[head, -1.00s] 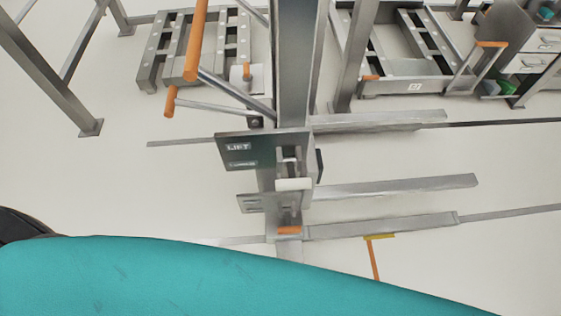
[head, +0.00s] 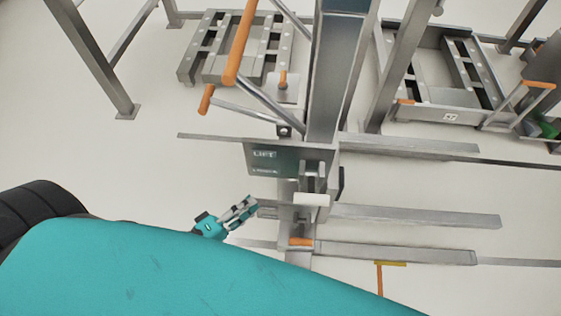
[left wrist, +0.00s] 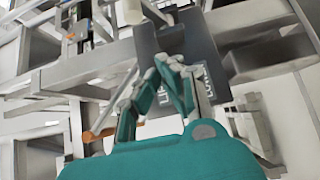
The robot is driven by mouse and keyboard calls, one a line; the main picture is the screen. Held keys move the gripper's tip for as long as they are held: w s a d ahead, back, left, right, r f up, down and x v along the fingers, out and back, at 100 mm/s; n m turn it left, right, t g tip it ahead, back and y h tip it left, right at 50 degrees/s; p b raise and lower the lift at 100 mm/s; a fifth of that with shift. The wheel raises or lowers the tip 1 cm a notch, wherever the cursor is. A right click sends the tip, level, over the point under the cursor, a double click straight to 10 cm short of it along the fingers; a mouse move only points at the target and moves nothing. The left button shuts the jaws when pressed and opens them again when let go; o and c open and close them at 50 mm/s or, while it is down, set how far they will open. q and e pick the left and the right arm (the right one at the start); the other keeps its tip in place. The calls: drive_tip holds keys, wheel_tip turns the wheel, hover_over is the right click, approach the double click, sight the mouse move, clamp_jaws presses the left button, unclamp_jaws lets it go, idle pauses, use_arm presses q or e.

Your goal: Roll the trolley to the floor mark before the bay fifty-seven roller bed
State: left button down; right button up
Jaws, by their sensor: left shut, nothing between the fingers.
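The trolley is a grey steel lift with a tall mast (head: 340,75), orange-gripped handles (head: 240,42) and long low legs (head: 415,215). A dark plate (head: 275,160) lettered LIFT is on its mast; the plate also shows in the left wrist view (left wrist: 203,50). My left gripper (head: 248,207) is shut and empty, just left of the mast, below the plate. In the left wrist view its fingertips (left wrist: 168,64) meet in front of the plate; contact cannot be told. A yellow and orange floor mark (head: 390,263) lies by the nearest leg. My right gripper is out of view.
A grey bed frame (head: 450,112) with a small unreadable label stands at the upper right. Another slatted metal frame (head: 205,48) stands at the upper left, near a steel post (head: 95,65). Pale floor is open left of the trolley.

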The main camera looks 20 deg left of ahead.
use_arm(q)
drive_tip(key=s+d+x, duration=0.1)
drive_tip(key=d+x, duration=0.1)
drive_tip(key=x, duration=1)
drive_tip(key=shift+d+p, duration=0.4)
drive_tip(key=shift+w+d+f, duration=0.1)
drive_tip(key=shift+w, duration=0.05)
